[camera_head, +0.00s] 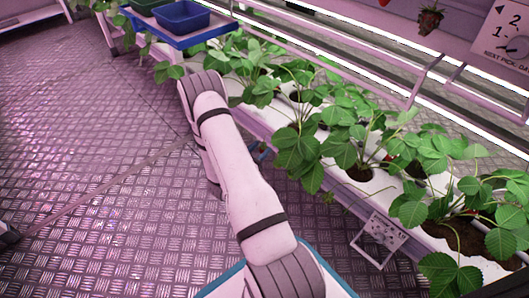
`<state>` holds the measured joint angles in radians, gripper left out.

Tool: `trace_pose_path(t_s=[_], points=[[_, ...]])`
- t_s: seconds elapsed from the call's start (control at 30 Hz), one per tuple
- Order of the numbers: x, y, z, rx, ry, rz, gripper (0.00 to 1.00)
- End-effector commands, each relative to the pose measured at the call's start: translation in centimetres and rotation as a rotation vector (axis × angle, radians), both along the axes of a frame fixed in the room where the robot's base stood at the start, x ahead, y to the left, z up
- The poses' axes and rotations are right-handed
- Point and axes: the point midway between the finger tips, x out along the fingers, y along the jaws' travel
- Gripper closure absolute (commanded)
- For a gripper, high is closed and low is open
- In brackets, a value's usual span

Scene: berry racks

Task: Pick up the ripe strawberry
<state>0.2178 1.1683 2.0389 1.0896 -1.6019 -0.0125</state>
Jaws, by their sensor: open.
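Small red patches that look like ripe strawberry show among the leaves on the right, one near the planting hole (388,158) and one above the dark soil (471,213). Leaves cover most of them, so I cannot tell their full shape. A small greenish berry (327,198) hangs below the front leaves. A dark reddish-brown berry (430,19) and part of a bright red one (384,3) show at the top right edge. My arm rises from the bottom centre and bends near the trough's left part. My gripper's fingers are hidden behind my arm or out of sight.
A white planting trough (490,268) with leafy plants runs diagonally along the right. Rails (430,70) and bright strips lie behind it. Blue (182,27) and green bins stand on a blue-edged shelf. The plate floor (90,170) is clear.

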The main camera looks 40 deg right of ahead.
Motion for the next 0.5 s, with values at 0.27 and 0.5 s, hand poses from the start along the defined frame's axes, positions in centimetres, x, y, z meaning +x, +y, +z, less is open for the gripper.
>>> trace_pose_path(t_s=[0.27, 0.5], points=[[0.03, 0.01, 0.06, 0.000, 0.000, 0.001, 0.62], [0.04, 0.04, 0.05, 0.001, 0.000, 0.001, 0.82]])
